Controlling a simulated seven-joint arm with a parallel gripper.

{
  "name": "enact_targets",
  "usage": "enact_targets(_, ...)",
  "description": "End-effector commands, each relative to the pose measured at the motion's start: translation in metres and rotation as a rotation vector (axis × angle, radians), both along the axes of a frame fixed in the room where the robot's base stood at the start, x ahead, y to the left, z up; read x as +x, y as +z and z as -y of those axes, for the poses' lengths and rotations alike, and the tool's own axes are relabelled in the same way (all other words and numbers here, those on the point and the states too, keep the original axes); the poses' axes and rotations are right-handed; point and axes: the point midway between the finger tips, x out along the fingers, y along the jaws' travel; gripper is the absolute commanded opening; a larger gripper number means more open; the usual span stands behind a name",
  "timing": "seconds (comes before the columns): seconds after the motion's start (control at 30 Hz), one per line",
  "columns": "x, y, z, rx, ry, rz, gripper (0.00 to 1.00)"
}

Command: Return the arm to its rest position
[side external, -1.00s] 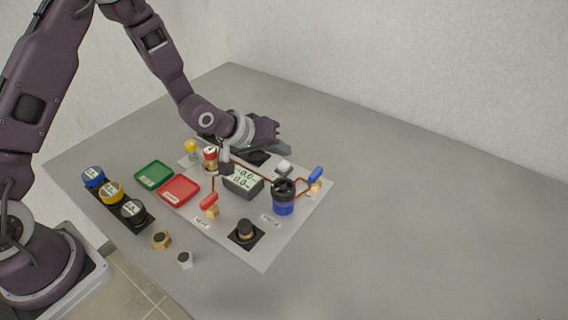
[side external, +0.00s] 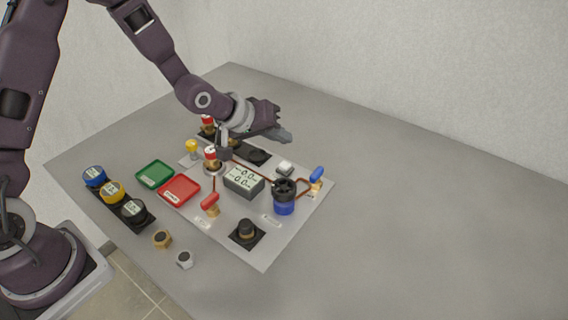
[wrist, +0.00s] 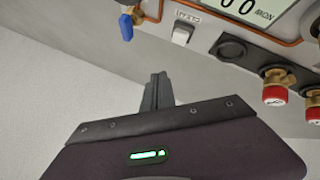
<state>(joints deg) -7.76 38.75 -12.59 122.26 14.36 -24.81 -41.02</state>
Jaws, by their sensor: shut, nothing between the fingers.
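My gripper (side external: 223,154) is shut and empty. My arm reaches in from the upper left, bent down at the wrist.
The panel carries a display box (side external: 243,182), a blue-black pump (side external: 284,197), a red-handled valve (side external: 210,204) and a blue-handled valve (side external: 317,174). Another red-capped fitting (side external: 208,122) stands behind. Green (side external: 155,174) and red (side external: 179,189) trays lie left. The table's right side is clear.

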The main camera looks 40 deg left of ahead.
Motion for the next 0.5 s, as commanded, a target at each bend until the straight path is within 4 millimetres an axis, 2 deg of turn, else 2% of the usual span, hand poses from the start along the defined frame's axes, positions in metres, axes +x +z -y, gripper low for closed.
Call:
enact_targets(0.07, -0.002, 0.008, -0.002, 0.021, -0.007, 0.002, 0.00)
enact_targets(0.1, -0.007, 0.019, -0.006, 0.053, -0.017, 0.002, 0.00)
enact_targets(0.17, -0.022, 0.046, -0.015, 0.129, -0.036, -0.004, 0.00)
enact_targets(0.23, -0.052, 0.084, -0.029, 0.241, -0.065, -0.023, 0.00)
enact_targets(0.3, -0.092, 0.119, -0.043, 0.340, -0.092, -0.051, 0.00)
enact_targets(0.37, -0.132, 0.143, -0.052, 0.405, -0.115, -0.080, 0.00)
enact_targets(0.4, -0.161, 0.155, -0.057, 0.440, -0.133, -0.100, 0.00)
enact_targets(0.5, -0.231, 0.174, -0.063, 0.490, -0.186, -0.147, 0.00)
